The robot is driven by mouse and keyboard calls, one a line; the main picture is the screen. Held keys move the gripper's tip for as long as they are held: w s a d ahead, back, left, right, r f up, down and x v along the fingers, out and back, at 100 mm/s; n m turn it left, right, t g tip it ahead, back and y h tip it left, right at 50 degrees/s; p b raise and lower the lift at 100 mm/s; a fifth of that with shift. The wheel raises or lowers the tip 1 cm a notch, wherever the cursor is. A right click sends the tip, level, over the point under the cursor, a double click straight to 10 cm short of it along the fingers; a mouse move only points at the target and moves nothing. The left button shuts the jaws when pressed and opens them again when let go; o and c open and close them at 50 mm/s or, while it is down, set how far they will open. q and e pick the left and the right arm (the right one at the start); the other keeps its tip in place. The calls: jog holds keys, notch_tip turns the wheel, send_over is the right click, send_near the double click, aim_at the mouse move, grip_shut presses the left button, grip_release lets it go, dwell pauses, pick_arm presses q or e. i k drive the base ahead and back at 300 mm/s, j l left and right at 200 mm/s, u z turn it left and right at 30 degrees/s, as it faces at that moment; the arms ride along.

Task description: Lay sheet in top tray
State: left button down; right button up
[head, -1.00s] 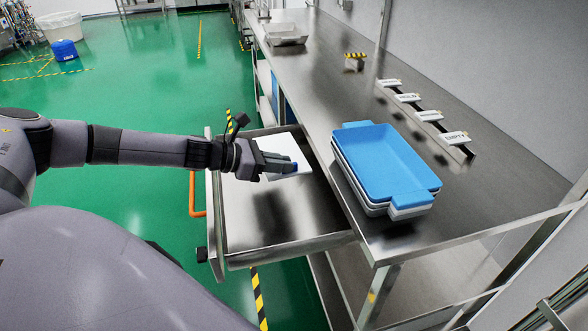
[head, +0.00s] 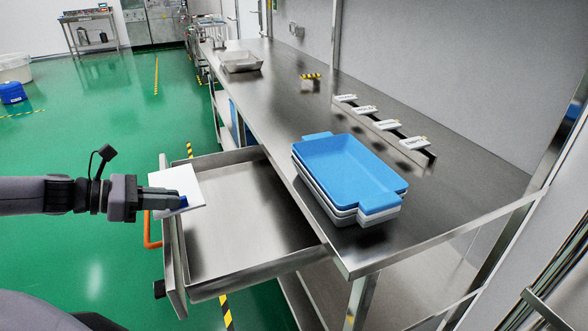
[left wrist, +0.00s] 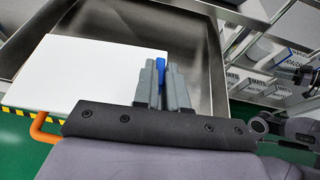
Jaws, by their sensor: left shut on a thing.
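The white sheet (head: 183,187) is held by my left gripper (head: 183,201), which is shut on it. The sheet is above the left wall of the open drawer, and it also shows in the left wrist view (left wrist: 70,78), left of the fingers (left wrist: 162,84). A small blue piece shows at the fingertips. The top tray (head: 345,166) is blue and empty, on a stack of grey-white trays on the steel bench, right of my left gripper and well apart from it.
The open steel drawer (head: 235,225) sticks out from the bench (head: 450,185) and looks empty. Small label signs (head: 388,125) stand on a rail behind the trays. A metal pan (head: 241,62) sits at the bench's far end. Green floor lies open at left.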

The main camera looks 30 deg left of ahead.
aim_at(344, 178)
jog(key=k+j, duration=1.2)
jog(key=j, duration=0.15)
